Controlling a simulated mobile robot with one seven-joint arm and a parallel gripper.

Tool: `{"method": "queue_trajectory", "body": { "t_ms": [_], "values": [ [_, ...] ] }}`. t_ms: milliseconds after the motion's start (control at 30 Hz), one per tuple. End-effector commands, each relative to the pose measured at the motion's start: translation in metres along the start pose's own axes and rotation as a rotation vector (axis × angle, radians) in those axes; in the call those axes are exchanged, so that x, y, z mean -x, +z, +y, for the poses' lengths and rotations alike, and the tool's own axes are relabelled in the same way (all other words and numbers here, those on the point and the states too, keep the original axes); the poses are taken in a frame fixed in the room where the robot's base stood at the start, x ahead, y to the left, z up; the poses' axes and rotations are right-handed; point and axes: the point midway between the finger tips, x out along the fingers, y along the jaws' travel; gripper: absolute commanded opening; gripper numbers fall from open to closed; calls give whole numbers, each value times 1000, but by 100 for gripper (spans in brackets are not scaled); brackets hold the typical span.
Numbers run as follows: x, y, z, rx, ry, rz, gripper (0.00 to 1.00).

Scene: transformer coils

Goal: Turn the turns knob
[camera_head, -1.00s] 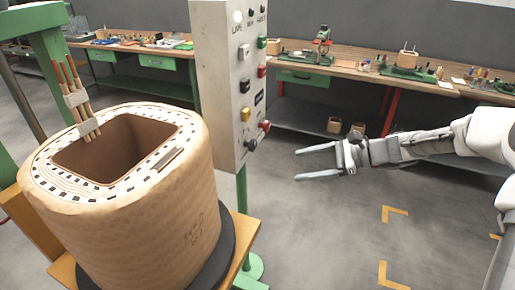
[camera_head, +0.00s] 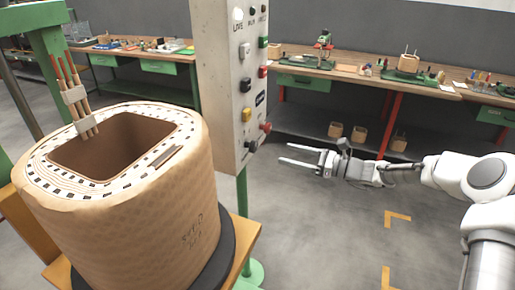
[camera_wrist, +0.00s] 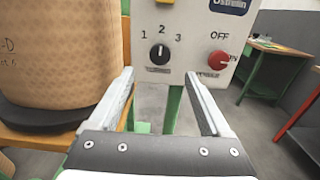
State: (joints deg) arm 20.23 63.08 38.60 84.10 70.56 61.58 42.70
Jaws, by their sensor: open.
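A black knob with a white pointer (camera_wrist: 159,52) is on the control panel in the wrist view, with the marks 1, 2 and 3 around it. Its pointer is up, toward the 2. The small label below it is too small to read. In the head view, a black knob (camera_head: 251,146) is low on the panel's side edge. My gripper (camera_head: 283,153) is open and empty, to the right of the panel with a gap between. In the wrist view, my gripper's fingertips (camera_wrist: 159,73) are spread just below the black knob, one on each side.
A red knob (camera_wrist: 219,61) marked OFF sits right of the black knob on the panel (camera_head: 222,100). A large tan wound coil (camera_head: 140,220) stands left of the panel. Workbenches (camera_head: 350,68) line the back wall. The floor to the right is open.

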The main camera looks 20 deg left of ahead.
Motion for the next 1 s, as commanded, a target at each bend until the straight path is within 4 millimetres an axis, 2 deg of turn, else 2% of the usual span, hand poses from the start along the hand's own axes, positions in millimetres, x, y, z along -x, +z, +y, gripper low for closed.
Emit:
{"method": "queue_trajectory", "body": {
  "t_ms": [33, 300, 500, 700, 933, 967, 1000],
  "values": [
    [-13, -1, 0, 1, 2, -1, 82],
    [-71, -1, 1, 1, 3, 0, 82],
    [-99, 0, 0, 1, 1, 0, 82],
    [-110, 0, 0, 1, -1, 0, 82],
    [-110, 0, 0, 1, -1, 0, 82],
    [-110, 0, 0, 1, -1, 1, 80],
    [-110, 0, 0, 1, -1, 1, 72]
  ]
}}
